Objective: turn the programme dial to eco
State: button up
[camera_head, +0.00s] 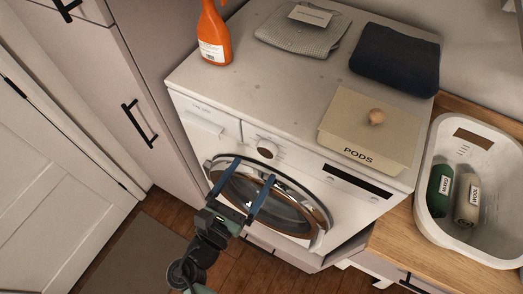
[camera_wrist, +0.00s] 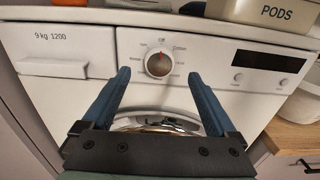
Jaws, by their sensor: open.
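The programme dial (camera_wrist: 159,63) is a round silver-rimmed knob on the front panel of the white washing machine (camera_wrist: 205,73). In the wrist view a red mark stands at its top, near the small "Off" label; the other labels around it are too small to read surely. The dial also shows in the head view (camera_head: 267,149). My gripper (camera_wrist: 157,76) is open and empty, its two blue fingers pointing at the panel on either side of the dial. In the head view my gripper (camera_head: 254,168) is in front of the machine's door, and the fingers appear apart from the dial.
On the machine stand an orange spray bottle (camera_head: 213,36), a grey folded cloth (camera_head: 290,38), a dark folded towel (camera_head: 394,62) and a PODS box (camera_head: 345,135). A white basket (camera_head: 503,205) with bottles stands at right. The panel has a dark display (camera_wrist: 268,61) and buttons.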

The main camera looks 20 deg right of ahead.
aim_at(265, 152)
jog(key=x, duration=0.5)
jog(key=shift+w+d+p, duration=0.2)
jog(key=shift+p, duration=0.2)
jog(key=c, duration=1.4)
jog(key=shift+o, duration=0.2)
jog(key=shift+f+m, duration=0.1)
jog(key=shift+m, duration=0.2)
